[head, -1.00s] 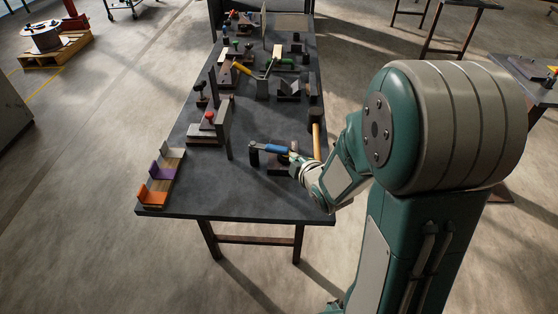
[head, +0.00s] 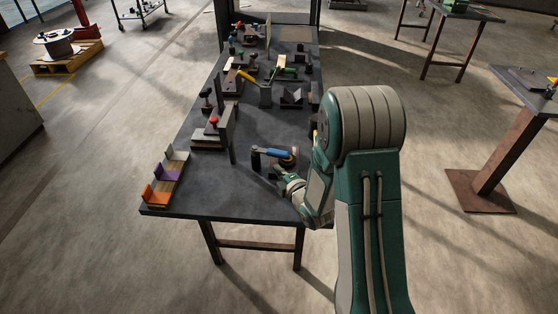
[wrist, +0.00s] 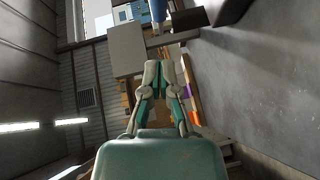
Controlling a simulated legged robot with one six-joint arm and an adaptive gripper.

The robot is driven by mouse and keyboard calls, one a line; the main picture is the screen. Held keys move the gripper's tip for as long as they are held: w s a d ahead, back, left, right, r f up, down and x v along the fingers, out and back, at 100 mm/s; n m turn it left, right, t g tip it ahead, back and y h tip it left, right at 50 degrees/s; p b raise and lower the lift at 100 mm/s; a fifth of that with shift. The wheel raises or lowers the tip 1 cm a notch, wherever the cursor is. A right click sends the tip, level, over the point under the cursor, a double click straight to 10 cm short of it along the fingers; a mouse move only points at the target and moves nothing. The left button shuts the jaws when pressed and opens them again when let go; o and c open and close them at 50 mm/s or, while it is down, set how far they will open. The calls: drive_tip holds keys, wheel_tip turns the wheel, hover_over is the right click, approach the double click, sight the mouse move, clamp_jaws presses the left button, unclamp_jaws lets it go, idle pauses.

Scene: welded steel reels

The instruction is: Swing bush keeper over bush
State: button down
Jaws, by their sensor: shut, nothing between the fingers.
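On the near part of the dark bench, a blue bar (head: 276,153) runs level from a short dark post (head: 256,161) toward the right. It looks like the keeper, but I cannot be sure. A dark piece with a yellowish spot is at its right end; no bush is clearly made out. My gripper (head: 277,174) is shut and empty, just on the near side of the bar, and appears apart from it. In the wrist view my closed fingers (wrist: 160,76) point up the picture, and a blue part (wrist: 158,10) shows beyond them at the top edge.
A block fixture with a red knob (head: 214,121) and a tall plate stands left of the bar. Orange, purple and grey holders (head: 160,195) line the bench's near left edge. Several fixtures crowd the far half. The near middle bench top (head: 225,195) is clear.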

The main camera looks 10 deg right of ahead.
sight(282, 155)
drive_tip(key=w, duration=0.4)
drive_tip(key=shift+d+f, duration=0.4)
drive_tip(key=shift+w+d+f, duration=0.1)
drive_tip(key=shift+w+d, duration=0.25)
drive_tip(key=shift+w, duration=0.25)
drive_tip(key=shift+w+d, duration=0.8)
